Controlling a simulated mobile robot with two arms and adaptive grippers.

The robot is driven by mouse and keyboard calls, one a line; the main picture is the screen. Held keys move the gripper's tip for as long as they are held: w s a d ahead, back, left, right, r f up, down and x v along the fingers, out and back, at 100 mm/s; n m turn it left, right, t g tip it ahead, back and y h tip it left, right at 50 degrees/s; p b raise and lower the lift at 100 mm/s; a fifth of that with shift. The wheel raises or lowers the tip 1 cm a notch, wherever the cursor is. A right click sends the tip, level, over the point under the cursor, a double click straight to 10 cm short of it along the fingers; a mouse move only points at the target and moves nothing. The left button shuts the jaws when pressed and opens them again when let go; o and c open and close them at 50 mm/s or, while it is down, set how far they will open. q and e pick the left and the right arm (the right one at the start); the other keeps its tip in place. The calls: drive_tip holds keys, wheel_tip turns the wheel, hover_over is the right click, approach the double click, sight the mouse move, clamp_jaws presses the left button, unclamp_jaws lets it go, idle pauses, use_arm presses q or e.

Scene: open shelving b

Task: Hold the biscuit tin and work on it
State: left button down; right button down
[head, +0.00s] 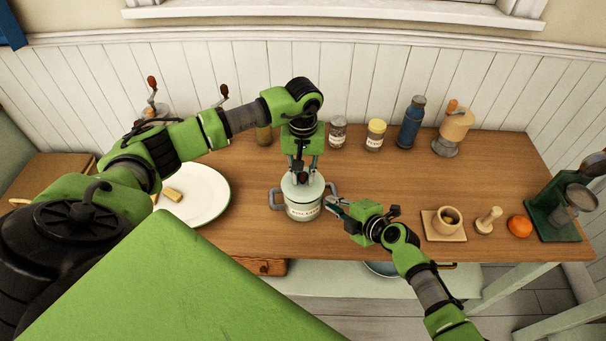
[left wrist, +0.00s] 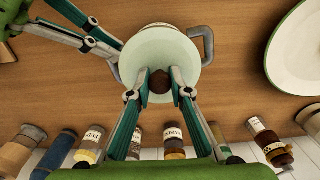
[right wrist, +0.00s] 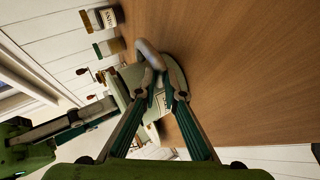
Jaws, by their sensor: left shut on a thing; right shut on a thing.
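My left gripper (head: 302,178) comes down from above and is shut on the lid's dark knob (left wrist: 159,82), which shows in the left wrist view. My right gripper (head: 332,203) reaches in from the right and is shut on the tin's right handle (right wrist: 149,54). The right wrist view shows the fingertips at that grey handle.
A white plate (head: 208,207) with a biscuit (head: 173,195) lies to the left. Jars, a blue bottle (head: 411,122) and a grinder (head: 453,130) stand along the back.

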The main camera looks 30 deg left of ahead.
use_arm(q)
drive_tip(key=shift+f, duration=0.5)
idle(1.3)
drive_tip(key=c, duration=1.8)
unclamp_jaws()
drive_tip(key=shift+o, duration=0.2)
drive_tip(key=o, duration=0.4)
drive_tip(key=shift+r, duration=3.05)
